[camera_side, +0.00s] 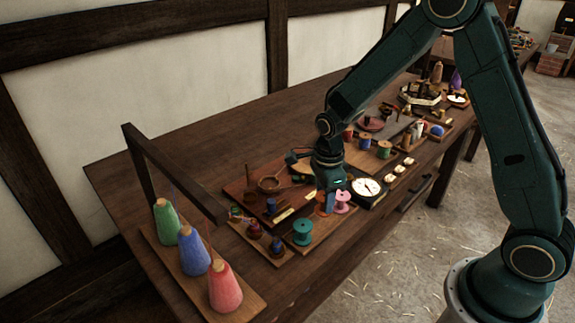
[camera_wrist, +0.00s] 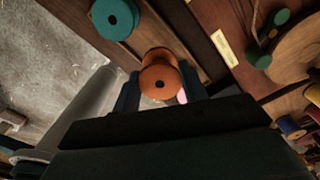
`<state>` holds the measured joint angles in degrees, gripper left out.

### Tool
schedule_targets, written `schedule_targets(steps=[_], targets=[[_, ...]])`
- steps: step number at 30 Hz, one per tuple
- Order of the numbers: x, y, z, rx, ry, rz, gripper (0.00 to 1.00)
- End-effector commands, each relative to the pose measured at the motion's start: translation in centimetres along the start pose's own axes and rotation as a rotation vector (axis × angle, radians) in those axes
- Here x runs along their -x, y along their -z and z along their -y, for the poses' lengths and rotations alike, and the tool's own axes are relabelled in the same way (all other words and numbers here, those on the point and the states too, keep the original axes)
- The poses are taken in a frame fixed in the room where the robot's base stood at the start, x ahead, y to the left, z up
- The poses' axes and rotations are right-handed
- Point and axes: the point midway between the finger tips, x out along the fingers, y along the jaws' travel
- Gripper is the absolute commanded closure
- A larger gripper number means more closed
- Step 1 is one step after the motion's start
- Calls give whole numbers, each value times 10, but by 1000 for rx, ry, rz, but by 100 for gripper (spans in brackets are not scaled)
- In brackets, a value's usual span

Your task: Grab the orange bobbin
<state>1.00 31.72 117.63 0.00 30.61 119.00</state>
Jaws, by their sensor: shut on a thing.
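The orange bobbin (camera_wrist: 160,78) sits between the two fingers of my gripper (camera_wrist: 161,90) in the wrist view, and the fingers are shut on it. In the side view my gripper (camera_side: 329,198) points down over the front part of the bench, and the orange bobbin (camera_side: 320,207) shows only in part, mostly behind the fingers. I cannot tell whether it touches the surface below it.
A pink bobbin (camera_side: 342,201) stands close to the right of my gripper. A teal bobbin (camera_side: 302,232) is to the front left. A white dial (camera_side: 366,188) lies to the right. Several cones, including a red one (camera_side: 225,288), stand under a wooden frame (camera_side: 174,170).

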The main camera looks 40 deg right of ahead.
Motion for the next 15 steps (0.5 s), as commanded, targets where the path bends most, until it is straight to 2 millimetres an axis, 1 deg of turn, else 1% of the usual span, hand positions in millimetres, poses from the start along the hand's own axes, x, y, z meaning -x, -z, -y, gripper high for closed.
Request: schedule_targets(steps=[9, 15], targets=[[23, 0, 0, 0, 2, 1, 70], [34, 0, 0, 0, 1, 0, 70]])
